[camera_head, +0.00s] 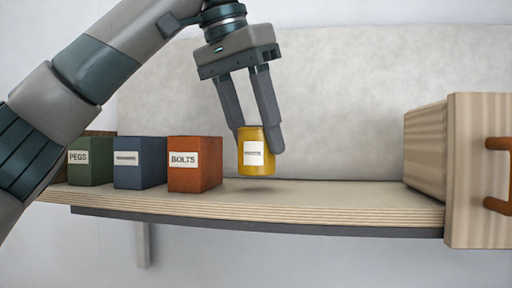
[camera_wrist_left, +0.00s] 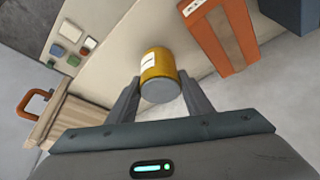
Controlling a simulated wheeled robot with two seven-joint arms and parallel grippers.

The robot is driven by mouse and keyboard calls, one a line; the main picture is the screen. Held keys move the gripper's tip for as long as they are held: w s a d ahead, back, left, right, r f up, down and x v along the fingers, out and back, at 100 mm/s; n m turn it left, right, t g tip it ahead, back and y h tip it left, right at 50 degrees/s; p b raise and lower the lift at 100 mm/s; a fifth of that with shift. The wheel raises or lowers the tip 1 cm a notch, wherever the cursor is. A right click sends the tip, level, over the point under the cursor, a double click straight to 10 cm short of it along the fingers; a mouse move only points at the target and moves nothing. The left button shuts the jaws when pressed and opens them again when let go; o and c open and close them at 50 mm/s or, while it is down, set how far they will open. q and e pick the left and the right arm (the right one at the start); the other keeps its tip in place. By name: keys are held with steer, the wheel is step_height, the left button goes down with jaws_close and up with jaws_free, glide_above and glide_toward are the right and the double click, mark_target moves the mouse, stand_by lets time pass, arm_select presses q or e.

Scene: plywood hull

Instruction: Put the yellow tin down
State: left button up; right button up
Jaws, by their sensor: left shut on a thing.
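The yellow tin (camera_head: 257,161) has a white label and is upright between the fingers of my left gripper (camera_head: 262,140), which is shut on it. It hangs just above the plywood shelf (camera_head: 320,198), with a shadow under it and a small gap. It is just to the right of the orange BOLTS box. In the left wrist view the tin (camera_wrist_left: 160,88) sits between the two fingertips of the left gripper (camera_wrist_left: 157,98). My right gripper is in neither view.
The orange BOLTS box (camera_head: 195,165), a blue box (camera_head: 140,163) and a green PEGS box (camera_head: 91,162) stand in a row on the left. The shelf between the tin and cabinet is clear.

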arm_select(q)
step_height(320, 180, down, 2)
steer(key=shift+w+f, duration=0.1)
steer(key=shift+f, duration=0.1)
steer(key=shift+f, duration=0.1)
steer(key=o, duration=1.2)
steer(key=shift+r, duration=0.2)
steer(key=v, duration=1.2)
steer(key=shift+f, duration=0.1)
